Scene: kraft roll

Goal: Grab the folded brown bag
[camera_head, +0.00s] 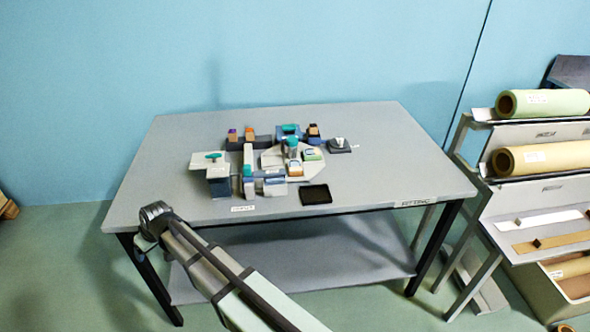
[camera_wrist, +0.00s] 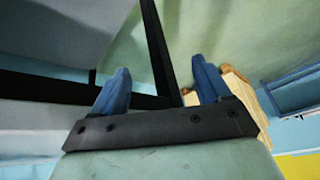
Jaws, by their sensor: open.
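I cannot make out a folded brown bag in either view. My gripper (camera_wrist: 162,82) shows in the wrist view, with its two blue fingers wide apart and nothing between them but background. In the head view my arm reaches up from the bottom to the table's front left corner, and I cannot make out the fingers there. A light brown wooden-looking thing (camera_wrist: 238,92) lies behind the right finger in the wrist view, apart from it as far as I can tell.
A grey table (camera_head: 380,160) holds several blocks and fixtures, including a black pad (camera_head: 315,195). A lower shelf (camera_head: 350,258) looks bare. A rack at right holds a green roll (camera_head: 550,103) and a brown roll (camera_head: 545,159). A brown object (camera_head: 8,208) sits at the far left.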

